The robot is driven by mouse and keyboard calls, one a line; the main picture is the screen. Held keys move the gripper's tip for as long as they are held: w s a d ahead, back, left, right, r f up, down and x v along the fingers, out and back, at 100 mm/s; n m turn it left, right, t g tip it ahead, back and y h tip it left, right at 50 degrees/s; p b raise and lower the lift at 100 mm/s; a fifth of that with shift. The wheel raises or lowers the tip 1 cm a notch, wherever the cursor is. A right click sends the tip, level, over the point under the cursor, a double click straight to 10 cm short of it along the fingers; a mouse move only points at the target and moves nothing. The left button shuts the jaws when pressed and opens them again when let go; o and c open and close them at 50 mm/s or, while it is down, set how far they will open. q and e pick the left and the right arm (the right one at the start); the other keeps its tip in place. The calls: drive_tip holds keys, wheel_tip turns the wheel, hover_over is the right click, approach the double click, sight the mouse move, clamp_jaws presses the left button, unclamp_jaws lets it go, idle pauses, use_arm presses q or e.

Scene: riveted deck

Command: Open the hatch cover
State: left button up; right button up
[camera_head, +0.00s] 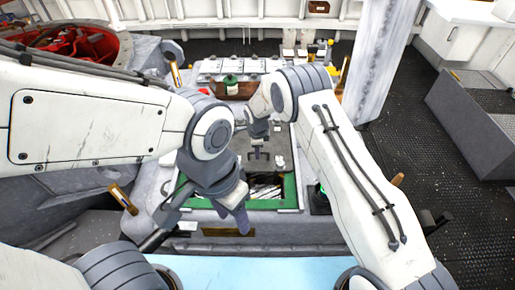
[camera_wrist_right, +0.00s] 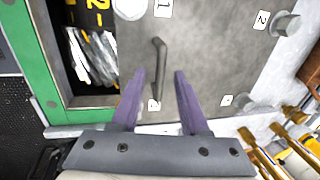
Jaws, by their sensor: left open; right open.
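The hatch cover is a grey plate (camera_head: 282,142) with numbered labels and bolts; it also shows in the right wrist view (camera_wrist_right: 215,55). It lies over part of a green-framed opening (camera_head: 289,190), and the near part of the opening is uncovered. A dark bent handle (camera_wrist_right: 159,60) stands on the plate. My right gripper (camera_wrist_right: 160,73) is open over the plate, its purple fingers on either side of the handle in that view; it also shows in the head view (camera_head: 257,154). Contact is unclear. My left gripper (camera_head: 238,212) is open and empty near the frame's front left corner.
Inside the opening lie crumpled clear material (camera_wrist_right: 90,58) and a black item with yellow markings. A green bottle (camera_head: 230,84) stands behind the hatch. A pale post (camera_head: 378,65) rises at the right. Yellow-handled tools (camera_wrist_right: 290,130) lie near my right gripper.

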clamp_jaws()
idle(1.4)
